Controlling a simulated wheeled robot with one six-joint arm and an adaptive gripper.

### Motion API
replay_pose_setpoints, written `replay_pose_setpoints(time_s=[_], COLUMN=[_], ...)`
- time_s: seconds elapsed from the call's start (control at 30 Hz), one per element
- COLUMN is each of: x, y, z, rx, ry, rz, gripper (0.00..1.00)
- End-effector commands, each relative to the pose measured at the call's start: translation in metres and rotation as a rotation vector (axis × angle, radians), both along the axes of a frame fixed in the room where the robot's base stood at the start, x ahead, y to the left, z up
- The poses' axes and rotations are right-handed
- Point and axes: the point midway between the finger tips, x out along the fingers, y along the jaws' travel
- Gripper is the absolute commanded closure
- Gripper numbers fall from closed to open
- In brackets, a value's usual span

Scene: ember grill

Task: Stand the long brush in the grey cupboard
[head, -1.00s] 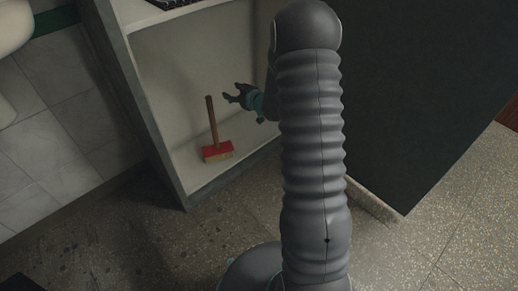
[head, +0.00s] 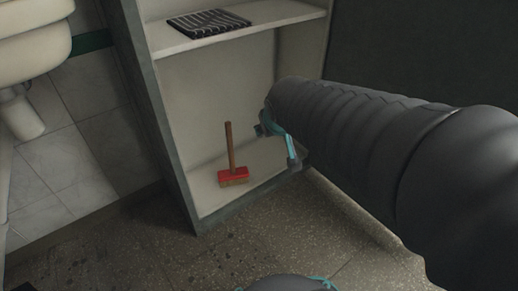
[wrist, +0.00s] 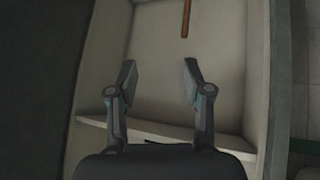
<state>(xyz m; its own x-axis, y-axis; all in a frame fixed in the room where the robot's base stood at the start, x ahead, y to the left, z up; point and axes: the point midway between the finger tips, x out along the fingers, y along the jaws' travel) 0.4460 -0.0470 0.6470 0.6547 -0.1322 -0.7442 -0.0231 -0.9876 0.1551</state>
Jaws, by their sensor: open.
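The long brush (head: 229,150) has a brown wooden handle and a red block with pale bristles. It stands upright, bristles down, on the floor of the lower compartment of the grey cupboard (head: 182,178). In the wrist view only part of its handle (wrist: 186,18) shows at the top edge, beyond the fingertips; the brush head is out of that view. My gripper (wrist: 160,68) is open with nothing between its fingers. In the head view it is at the compartment's right side, right of the brush and apart from it, partly covered by my arm.
A dark striped item (head: 208,23) lies on the cupboard's upper shelf (head: 270,28), above the brush. A white basin (head: 35,35) is on the tiled wall at left. A dark panel (head: 395,60) stands right of the cupboard. The speckled floor (head: 130,240) in front is clear.

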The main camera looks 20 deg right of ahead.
Motion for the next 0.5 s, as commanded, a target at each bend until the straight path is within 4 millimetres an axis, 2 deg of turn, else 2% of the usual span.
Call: replay_pose_setpoints(time_s=[0.03,0.1,0.23,0.3,0.4,0.5], x=[-0.023,-0.053,-0.102,-0.122,-0.141,-0.150], y=[0.007,0.017,0.032,0.039,0.045,0.047], z=[0.003,0.002,-0.002,-0.005,-0.008,-0.010], rx=[0.020,0.051,0.103,0.125,0.147,0.156], ry=[0.022,0.067,0.141,0.173,0.205,0.221], rz=[-0.004,-0.009,-0.007,-0.004,0.002,0.005], gripper=[0.50,0.50,0.50,0.50,0.50,0.50])
